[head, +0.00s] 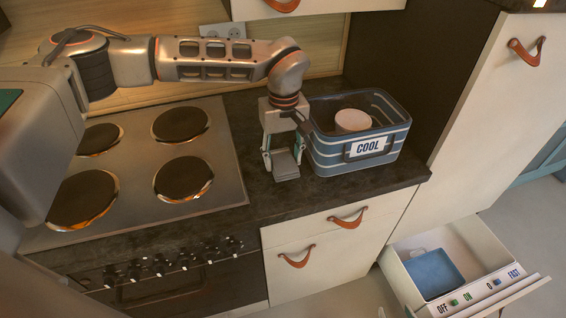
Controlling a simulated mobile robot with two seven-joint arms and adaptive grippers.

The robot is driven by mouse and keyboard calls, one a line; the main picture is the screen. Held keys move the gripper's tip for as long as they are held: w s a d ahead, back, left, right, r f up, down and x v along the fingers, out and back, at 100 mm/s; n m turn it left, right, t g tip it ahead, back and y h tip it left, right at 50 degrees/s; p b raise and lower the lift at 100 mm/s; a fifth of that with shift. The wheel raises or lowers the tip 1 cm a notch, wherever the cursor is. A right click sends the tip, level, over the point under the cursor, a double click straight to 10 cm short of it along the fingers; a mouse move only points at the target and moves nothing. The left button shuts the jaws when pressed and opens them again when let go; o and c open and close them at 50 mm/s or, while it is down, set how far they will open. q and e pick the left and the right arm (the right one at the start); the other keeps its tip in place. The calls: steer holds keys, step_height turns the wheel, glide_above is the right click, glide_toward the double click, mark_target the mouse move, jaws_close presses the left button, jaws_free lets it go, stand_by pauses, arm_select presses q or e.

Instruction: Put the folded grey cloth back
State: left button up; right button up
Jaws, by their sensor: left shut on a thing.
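My left gripper (283,152) points down over the dark counter, just left of the striped basket. It is shut on a small grey block-like thing (286,166), which looks like the folded grey cloth. The cloth is low, close to the counter top; I cannot tell whether it touches it. My right gripper is not in view.
A blue striped basket (328,158) labelled COOL holds a pale pink round thing (352,121). A hob (143,153) with several plates fills the left. An open drawer (478,232) at lower right holds a blue square thing (434,272). Counter (240,212) in front is clear.

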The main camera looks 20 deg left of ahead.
arm_select(q)
steer(key=shift+f, duration=1.2)
steer(key=shift+f, duration=0.1)
steer(key=o, duration=1.1)
steer(key=shift+c, duration=0.2)
